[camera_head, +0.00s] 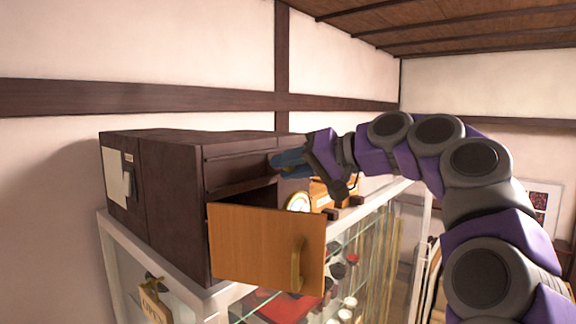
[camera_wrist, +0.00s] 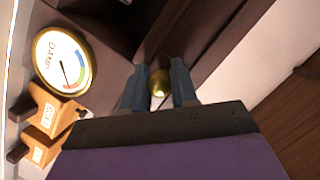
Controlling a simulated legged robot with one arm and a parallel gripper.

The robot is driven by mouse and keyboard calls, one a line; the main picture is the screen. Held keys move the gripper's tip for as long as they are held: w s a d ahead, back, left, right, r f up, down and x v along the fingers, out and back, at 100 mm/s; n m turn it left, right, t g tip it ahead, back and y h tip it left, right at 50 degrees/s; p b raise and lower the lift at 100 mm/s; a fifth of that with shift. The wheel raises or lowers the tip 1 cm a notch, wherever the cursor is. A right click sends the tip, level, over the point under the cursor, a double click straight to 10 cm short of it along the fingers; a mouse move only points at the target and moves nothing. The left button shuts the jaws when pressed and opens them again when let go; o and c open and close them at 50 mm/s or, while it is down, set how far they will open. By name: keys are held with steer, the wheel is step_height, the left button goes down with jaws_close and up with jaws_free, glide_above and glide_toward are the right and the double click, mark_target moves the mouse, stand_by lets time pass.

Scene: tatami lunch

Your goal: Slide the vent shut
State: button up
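A dark brown cabinet (camera_head: 170,190) stands on a glass display case at the left in the head view. My gripper (camera_head: 278,160) is at the upper part of the cabinet's front, with its blue fingers pointing left. In the wrist view the two fingers (camera_wrist: 159,78) stand apart, one on each side of a small round brass knob (camera_wrist: 160,84). I cannot tell whether they touch it. The knob is hidden in the head view. No vent shows clearly; I cannot tell whether the knob belongs to it.
A round dial gauge (camera_wrist: 62,60) and orange labelled blocks (camera_wrist: 50,110) are beside the cabinet front. The glass case (camera_head: 345,265) below holds several small items.

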steer(key=shift+o, duration=0.7)
steer(key=shift+w+d+f, duration=0.15)
steer(key=shift+w, duration=0.25)
steer(key=shift+s, duration=0.1)
steer(key=p+v, duration=0.1)
steer(key=v, duration=1.6)
steer(key=shift+p, duration=0.4)
steer(key=shift+d, duration=0.15)
